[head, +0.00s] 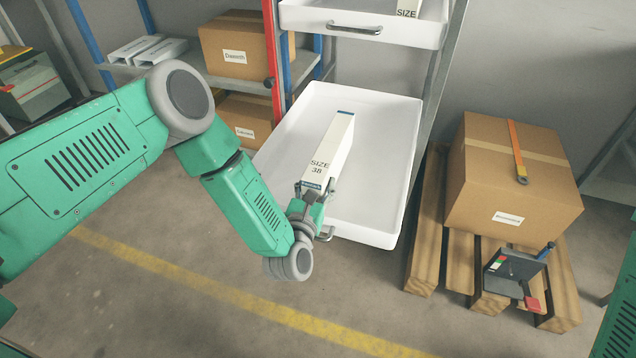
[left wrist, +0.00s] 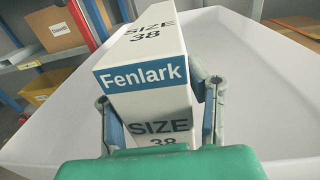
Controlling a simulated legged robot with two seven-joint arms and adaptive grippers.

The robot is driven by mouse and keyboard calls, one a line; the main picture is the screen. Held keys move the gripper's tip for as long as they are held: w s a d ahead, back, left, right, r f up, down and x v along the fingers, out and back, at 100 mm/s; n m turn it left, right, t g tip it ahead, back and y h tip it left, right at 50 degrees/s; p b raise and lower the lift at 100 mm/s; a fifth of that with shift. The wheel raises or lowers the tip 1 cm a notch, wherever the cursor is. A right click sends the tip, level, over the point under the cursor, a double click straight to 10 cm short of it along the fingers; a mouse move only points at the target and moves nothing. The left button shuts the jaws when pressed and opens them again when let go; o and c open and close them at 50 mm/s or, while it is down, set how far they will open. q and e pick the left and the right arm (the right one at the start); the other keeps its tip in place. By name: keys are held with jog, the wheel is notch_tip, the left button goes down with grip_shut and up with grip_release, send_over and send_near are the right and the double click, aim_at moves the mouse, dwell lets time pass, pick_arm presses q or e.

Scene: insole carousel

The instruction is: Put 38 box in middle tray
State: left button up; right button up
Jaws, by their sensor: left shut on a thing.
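The 38 box (head: 328,155) is a long white box with "SIZE 38" print and a blue "Fenlark" band on its end. It also shows large in the left wrist view (left wrist: 145,77). My left gripper (head: 317,188) is shut on the near end of the box, with one finger on each side, as the left wrist view (left wrist: 160,118) shows. The box is over the white middle tray (head: 378,190), which looks pulled out and otherwise empty. I cannot tell whether the box touches the tray floor. My right gripper is not in view.
An upper white tray (head: 362,42) with a handle holds another SIZE box (head: 408,8). A cardboard box (head: 515,178) stands on a wooden pallet (head: 425,245) at right. Shelves with cardboard boxes (head: 240,45) stand at back left. A yellow line (head: 240,297) crosses the open floor.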

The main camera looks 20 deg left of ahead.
pick_arm(q)
jog(key=shift+f+b, duration=0.35)
jog(key=shift+f, duration=0.1)
jog(key=o, duration=1.3)
jog(key=shift+r, duration=0.1)
jog(key=shift+r+p, duration=0.25)
jog(key=shift+p, duration=0.1)
jog(key=shift+r+p, duration=0.4)
jog(key=s+p, duration=0.3)
jog(key=s, duration=0.9)
jog(key=shift+d+f, duration=0.1)
jog(key=shift+d, duration=0.05)
